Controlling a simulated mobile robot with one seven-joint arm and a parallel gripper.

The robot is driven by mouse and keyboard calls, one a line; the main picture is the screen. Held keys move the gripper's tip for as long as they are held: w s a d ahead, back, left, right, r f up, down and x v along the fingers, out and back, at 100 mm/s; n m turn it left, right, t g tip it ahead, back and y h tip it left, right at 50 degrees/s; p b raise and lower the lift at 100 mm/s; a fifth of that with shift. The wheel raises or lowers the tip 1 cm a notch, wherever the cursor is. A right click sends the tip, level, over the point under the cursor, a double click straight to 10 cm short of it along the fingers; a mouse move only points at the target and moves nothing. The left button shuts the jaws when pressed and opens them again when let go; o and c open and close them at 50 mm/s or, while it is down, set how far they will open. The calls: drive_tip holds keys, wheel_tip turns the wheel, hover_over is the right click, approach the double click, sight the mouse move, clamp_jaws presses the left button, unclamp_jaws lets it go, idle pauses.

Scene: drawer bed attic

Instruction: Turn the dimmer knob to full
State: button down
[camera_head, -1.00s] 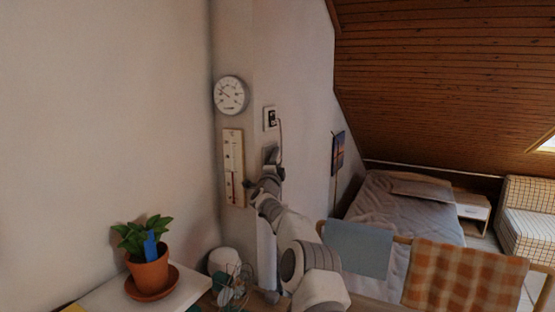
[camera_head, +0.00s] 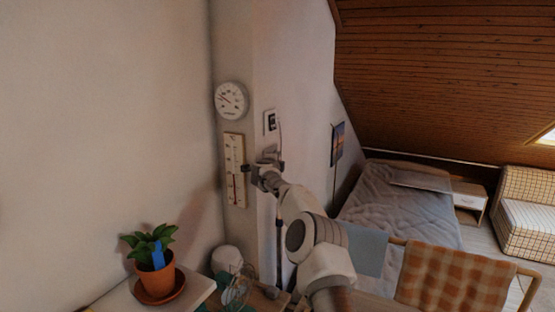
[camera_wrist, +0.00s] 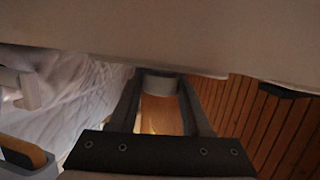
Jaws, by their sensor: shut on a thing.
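My gripper (camera_head: 268,157) is at the wall beside the bed alcove, just below a small white plate with a dark centre (camera_head: 270,122). In the wrist view its two dark fingers (camera_wrist: 161,82) reach forward and are shut on a small pale grey knob (camera_wrist: 159,86), which sits between the fingertips. In the head view the knob is hidden behind the gripper, so its marks and its turn angle cannot be read.
A round dial (camera_head: 230,100) and a tall thermometer (camera_head: 234,168) hang left of my gripper. A potted plant (camera_head: 154,262), a wire fan (camera_head: 236,287) and a rail with an orange checked cloth (camera_head: 452,275) stand below. The bed (camera_head: 400,205) is at the right.

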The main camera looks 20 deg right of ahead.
drive_tip(key=shift+g+y, duration=0.6)
drive_tip(key=shift+g, duration=0.1)
idle(0.4)
drive_tip(key=shift+c, duration=1.8)
unclamp_jaws()
drive_tip(key=shift+f, duration=0.1)
drive_tip(key=shift+s+a+b, duration=0.25)
drive_tip(key=shift+s+b, duration=0.1)
drive_tip(key=shift+b, duration=0.7)
drive_tip(key=b+v, duration=0.7)
drive_tip(key=v, duration=0.9)
drive_tip(key=shift+s+r+b, duration=0.25)
drive_tip(key=shift+b, duration=0.1)
drive_tip(key=shift+a, duration=0.15)
